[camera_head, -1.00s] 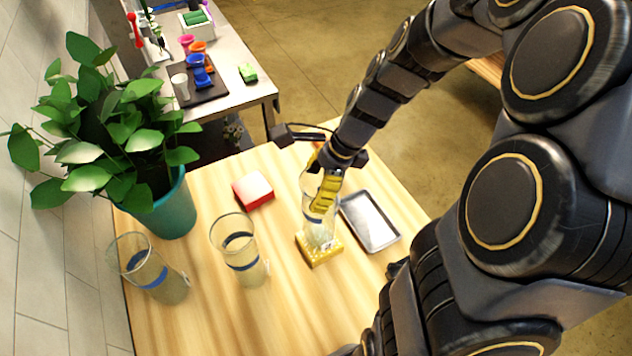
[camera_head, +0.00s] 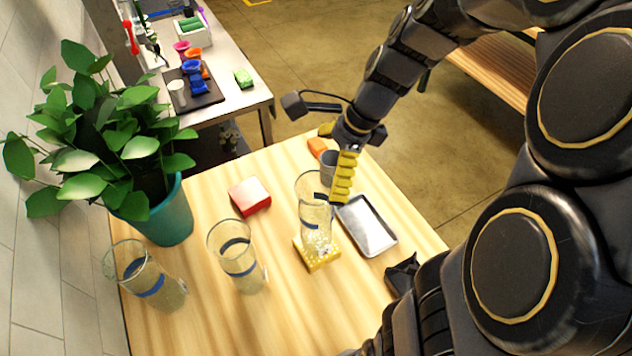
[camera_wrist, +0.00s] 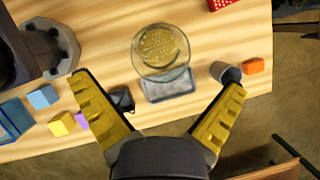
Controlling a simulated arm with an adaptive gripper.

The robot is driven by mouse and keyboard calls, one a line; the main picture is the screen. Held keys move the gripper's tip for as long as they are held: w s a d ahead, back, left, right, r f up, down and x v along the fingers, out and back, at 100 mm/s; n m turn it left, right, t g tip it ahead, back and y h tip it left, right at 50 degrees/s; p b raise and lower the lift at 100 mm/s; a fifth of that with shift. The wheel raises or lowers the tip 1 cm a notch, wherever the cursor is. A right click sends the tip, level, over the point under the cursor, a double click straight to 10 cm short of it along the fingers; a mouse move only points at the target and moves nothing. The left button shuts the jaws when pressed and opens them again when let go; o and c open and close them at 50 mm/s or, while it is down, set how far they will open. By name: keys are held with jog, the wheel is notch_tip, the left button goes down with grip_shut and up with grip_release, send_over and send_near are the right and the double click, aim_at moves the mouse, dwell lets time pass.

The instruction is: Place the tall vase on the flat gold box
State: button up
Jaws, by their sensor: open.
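A clear glass vase with a dark blue band (camera_head: 315,212) stands upright on the flat gold box (camera_head: 318,256) in the head view. In the wrist view I look down on the vase (camera_wrist: 161,53), with the dotted gold surface showing through it. My gripper (camera_head: 339,178) is just behind and to the right of the vase top. In the wrist view its yellow fingers (camera_wrist: 160,100) are spread wide, with nothing between them, and the vase is ahead of them.
Two more banded glasses (camera_head: 236,258) (camera_head: 148,275) stand to the left. A red box (camera_head: 250,196), a grey metal tray (camera_head: 367,226), a grey cup (camera_head: 329,166) and an orange block (camera_head: 317,147) are nearby. A potted plant (camera_head: 165,215) stands at the left edge.

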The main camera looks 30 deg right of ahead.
jog(key=w+v, duration=0.1)
jog(key=v, duration=0.5)
jog(key=s+a+f+n+g+h, duration=0.1)
jog(key=s+a+n+h, duration=0.1)
jog(key=s+a+n, duration=0.4)
jog(key=s+a+f+n+g+h, duration=0.1)
jog(key=s+a+n, duration=0.4)
jog(key=s+n, duration=0.6)
jog(key=n+g+h, duration=0.1)
jog(key=n, duration=0.4)
jog(key=shift+a+g, duration=0.3)
jog(key=shift+a, duration=0.05)
